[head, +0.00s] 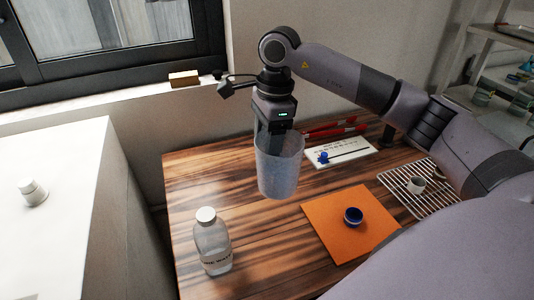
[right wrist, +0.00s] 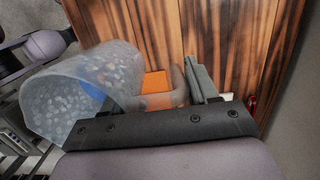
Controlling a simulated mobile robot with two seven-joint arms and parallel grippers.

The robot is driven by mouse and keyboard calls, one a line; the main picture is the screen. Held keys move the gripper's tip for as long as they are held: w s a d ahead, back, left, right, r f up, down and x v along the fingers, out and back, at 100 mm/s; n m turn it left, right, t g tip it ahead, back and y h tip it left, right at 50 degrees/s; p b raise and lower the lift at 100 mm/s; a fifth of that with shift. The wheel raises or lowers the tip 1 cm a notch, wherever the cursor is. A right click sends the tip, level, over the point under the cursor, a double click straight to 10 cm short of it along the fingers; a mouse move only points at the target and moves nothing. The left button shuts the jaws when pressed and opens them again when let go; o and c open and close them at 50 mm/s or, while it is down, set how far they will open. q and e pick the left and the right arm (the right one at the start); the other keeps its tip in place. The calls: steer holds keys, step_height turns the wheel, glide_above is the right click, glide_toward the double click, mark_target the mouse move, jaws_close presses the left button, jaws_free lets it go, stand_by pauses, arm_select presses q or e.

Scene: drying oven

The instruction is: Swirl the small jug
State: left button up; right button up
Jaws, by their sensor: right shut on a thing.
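The small jug (head: 280,168) is a translucent, bluish-grey, speckled vessel. My right gripper (head: 276,135) is shut on it at its rim or handle and holds it close to upright, apparently above the wooden table (head: 240,255). In the right wrist view the jug (right wrist: 85,90) fills the left side, beside a finger (right wrist: 200,80) of that gripper. A grey curved part (right wrist: 178,88), possibly the handle, shows by that finger. A blue patch shows through the jug wall; I cannot tell whether it is inside or behind. My left gripper is not in view.
A white-capped bottle (head: 212,245) stands at the table's front left. An orange mat (head: 335,243) bears a dark blue cup (head: 353,216). A wire rack (head: 436,205) with a small cup (head: 416,185) lies right. A white board (head: 347,158) and red items (head: 330,130) lie behind.

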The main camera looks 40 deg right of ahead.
steer(key=shift+r, duration=1.2)
steer(key=shift+r+p, duration=0.3)
steer(key=shift+r, duration=0.3)
steer(key=shift+r+p, duration=1.25)
steer(key=shift+r, duration=0.5)
